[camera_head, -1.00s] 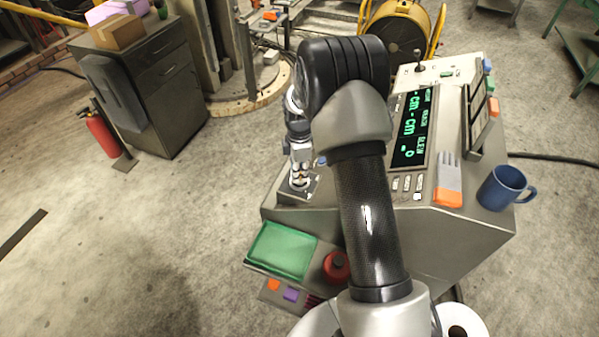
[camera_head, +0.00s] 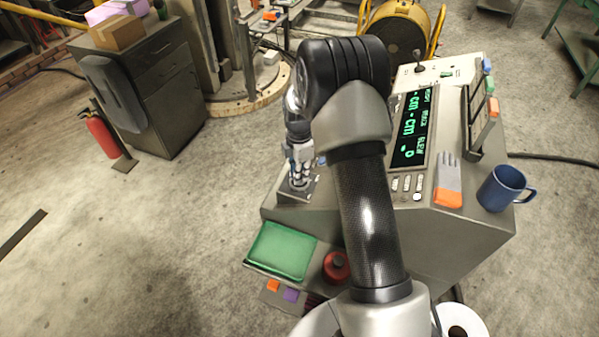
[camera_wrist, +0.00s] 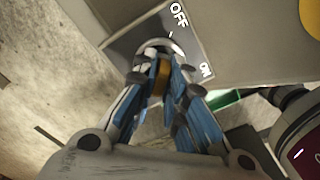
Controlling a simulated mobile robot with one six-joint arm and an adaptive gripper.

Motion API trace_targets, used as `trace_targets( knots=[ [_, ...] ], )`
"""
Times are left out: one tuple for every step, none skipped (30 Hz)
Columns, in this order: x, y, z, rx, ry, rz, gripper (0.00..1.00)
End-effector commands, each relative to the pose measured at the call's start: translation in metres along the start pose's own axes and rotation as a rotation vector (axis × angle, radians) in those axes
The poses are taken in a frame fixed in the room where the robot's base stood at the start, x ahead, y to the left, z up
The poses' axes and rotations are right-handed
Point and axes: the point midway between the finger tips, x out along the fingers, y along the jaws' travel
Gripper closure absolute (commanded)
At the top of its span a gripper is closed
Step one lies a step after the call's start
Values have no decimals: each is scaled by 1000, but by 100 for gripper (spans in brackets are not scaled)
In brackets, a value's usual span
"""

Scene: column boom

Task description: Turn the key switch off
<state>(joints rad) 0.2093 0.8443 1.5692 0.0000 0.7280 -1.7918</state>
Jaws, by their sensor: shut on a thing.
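The key switch (camera_wrist: 200,42) is a dark square plate with a round silver collar in the wrist view. OFF is printed at its top and ON at its right. My gripper (camera_wrist: 161,72) is over the collar, its blue-padded fingers closed around a small brownish key (camera_wrist: 161,85). The fingers hide most of the key, so I cannot tell its exact angle. In the head view my gripper (camera_head: 301,178) points down at the switch plate (camera_head: 297,195) on the console's left corner, partly behind my arm.
The console (camera_head: 460,220) carries a lit green display (camera_head: 414,130), a blue mug (camera_head: 505,188) and a grey-orange item (camera_head: 449,180). Below its left edge are a green tray (camera_head: 282,252) and a red round object (camera_head: 336,266). Open floor lies to the left.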

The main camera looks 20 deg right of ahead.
Motion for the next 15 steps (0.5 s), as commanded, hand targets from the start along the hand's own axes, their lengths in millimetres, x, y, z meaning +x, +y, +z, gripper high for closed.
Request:
trace_targets(
  knots=[
    [0,0,0,-5,-1,0,86],
    [0,0,0,-5,-1,0,84],
    [0,0,0,-4,-1,0,82],
    [0,0,0,-4,-1,0,80],
    [0,0,0,-3,-1,0,78],
    [0,0,0,-3,-1,0,75],
    [0,0,0,-2,-1,0,73],
    [0,0,0,-2,0,0,71],
    [0,0,0,-2,0,0,70],
    [0,0,0,-1,0,0,70],
    [0,0,0,-1,0,0,70],
    [0,0,0,-1,0,0,70],
    [0,0,0,-1,0,0,70],
    [0,0,0,-1,0,0,70],
    [0,0,0,0,0,0,70]
  ],
)
